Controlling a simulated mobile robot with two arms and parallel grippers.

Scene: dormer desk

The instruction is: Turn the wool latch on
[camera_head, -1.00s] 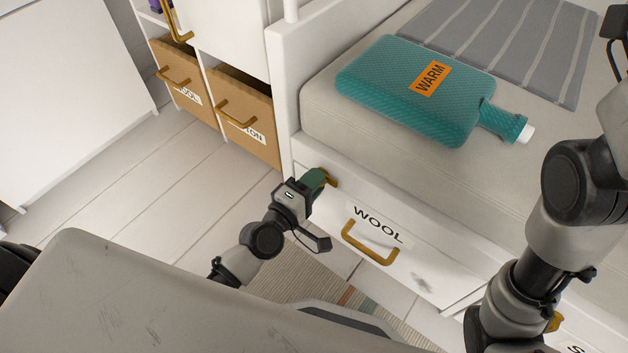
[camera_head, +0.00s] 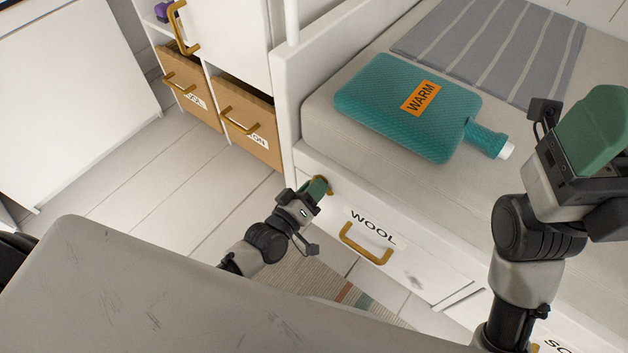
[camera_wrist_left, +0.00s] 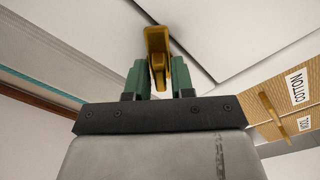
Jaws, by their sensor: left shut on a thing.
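The wool latch (camera_head: 328,184) is a small gold piece at the upper left of the white drawer front labelled WOOL (camera_head: 340,212). My left gripper (camera_head: 318,188) is at this latch. In the left wrist view, the green fingers of my left gripper (camera_wrist_left: 159,82) stand on both sides of the gold latch (camera_wrist_left: 156,42), shut on it. The latch's exact turn is hard to tell, as the fingers partly cover it in the head view. My right gripper (camera_head: 592,135) is raised at the right, over the bed side, away from the latch; its finger gap is not clear.
The WOOL drawer has a gold handle (camera_head: 365,243) right of the latch. A teal bottle marked WARM (camera_head: 390,105) lies on the mattress above, beside a grey striped cloth (camera_head: 480,45). Cardboard boxes with gold handles (camera_head: 245,118) stand in the shelf at left. Floor left of the drawer is clear.

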